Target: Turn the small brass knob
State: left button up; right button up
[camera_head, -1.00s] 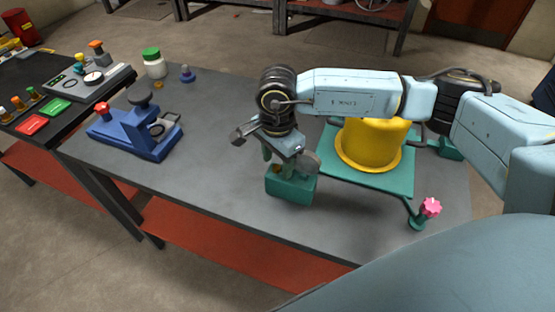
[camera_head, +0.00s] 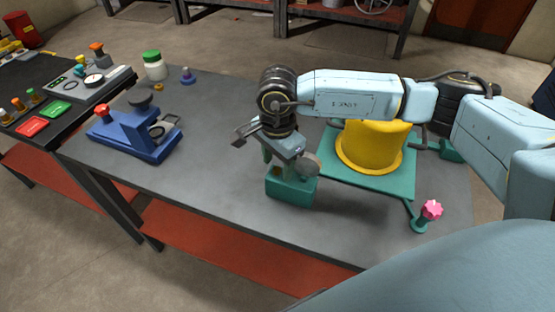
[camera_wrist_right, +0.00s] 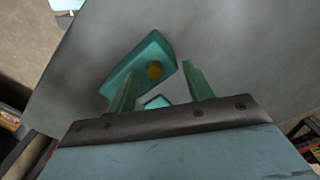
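In the head view the teal block (camera_head: 290,190) stands near the front edge of the table, and the knob is mostly hidden by my gripper. My right gripper (camera_wrist_right: 160,70) is open, with its two green fingers apart. In the head view my right gripper (camera_head: 272,158) points down over the block. My left gripper is not in view.
A yellow cylinder (camera_head: 372,145) on a teal plate (camera_head: 345,177) stands right of the block. A pink star knob (camera_head: 432,210) is at the right front. A blue fixture (camera_head: 135,138) and a white bottle (camera_head: 155,66) are at the left. The table between is clear.

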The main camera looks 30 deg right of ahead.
jog(key=shift+r, duration=0.2)
notch_tip(320, 180, up, 7)
jog(key=p, duration=0.4)
jog(key=shift+f, duration=0.15)
